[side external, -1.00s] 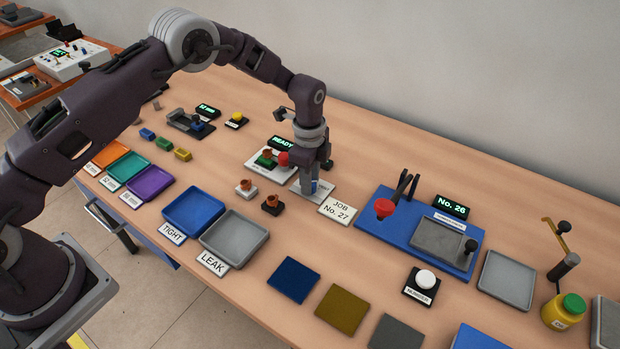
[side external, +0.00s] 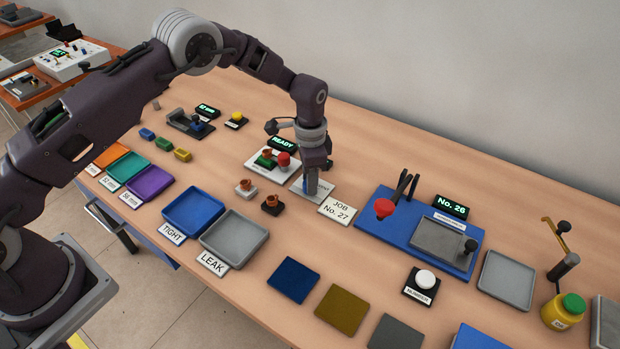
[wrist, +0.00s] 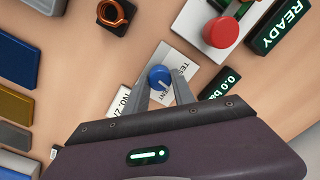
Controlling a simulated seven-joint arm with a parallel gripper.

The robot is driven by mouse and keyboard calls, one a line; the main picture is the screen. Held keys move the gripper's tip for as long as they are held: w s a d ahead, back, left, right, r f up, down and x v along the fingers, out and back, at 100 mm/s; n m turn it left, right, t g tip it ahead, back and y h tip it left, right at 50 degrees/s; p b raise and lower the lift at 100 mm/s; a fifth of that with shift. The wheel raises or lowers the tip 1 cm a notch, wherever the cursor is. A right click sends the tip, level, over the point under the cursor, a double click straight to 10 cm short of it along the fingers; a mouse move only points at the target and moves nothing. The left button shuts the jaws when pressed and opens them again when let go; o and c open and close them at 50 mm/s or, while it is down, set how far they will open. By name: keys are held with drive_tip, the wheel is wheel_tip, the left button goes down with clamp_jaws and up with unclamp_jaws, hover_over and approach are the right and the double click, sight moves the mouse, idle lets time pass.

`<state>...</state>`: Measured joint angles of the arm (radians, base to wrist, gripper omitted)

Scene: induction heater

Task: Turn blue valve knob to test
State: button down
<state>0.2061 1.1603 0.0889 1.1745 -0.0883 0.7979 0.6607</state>
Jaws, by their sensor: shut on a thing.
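The blue valve knob (wrist: 158,78) sits on a light grey plate (wrist: 178,64) with printed lettering, of which "TES" and "ENT" can be read in the wrist view. My gripper (wrist: 161,84) is shut on the knob, one finger on each side. In the side external view my gripper (side external: 311,188) points straight down over the plate (side external: 325,192), and its fingers hide most of the knob. A white pointer mark shows on the knob's top in the wrist view.
A white panel with a red button (side external: 283,159) and a READY display (side external: 283,144) stands close to the left. The JOB No. 27 card (side external: 337,209) lies to the right. Small brown-topped fittings (side external: 271,204) stand in front. A blue fixture (side external: 395,235) stands further right.

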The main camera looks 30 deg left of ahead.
drive_tip(key=n, duration=0.5)
drive_tip(key=shift+n, duration=0.3)
drive_tip(key=n, duration=0.4)
drive_tip(key=shift+r+n, duration=0.1)
drive_tip(key=shift+n, duration=0.5)
drive_tip(key=c, duration=1.1)
unclamp_jaws()
drive_tip(key=shift+o, duration=0.2)
wheel_tip(320, 180, up, 7)
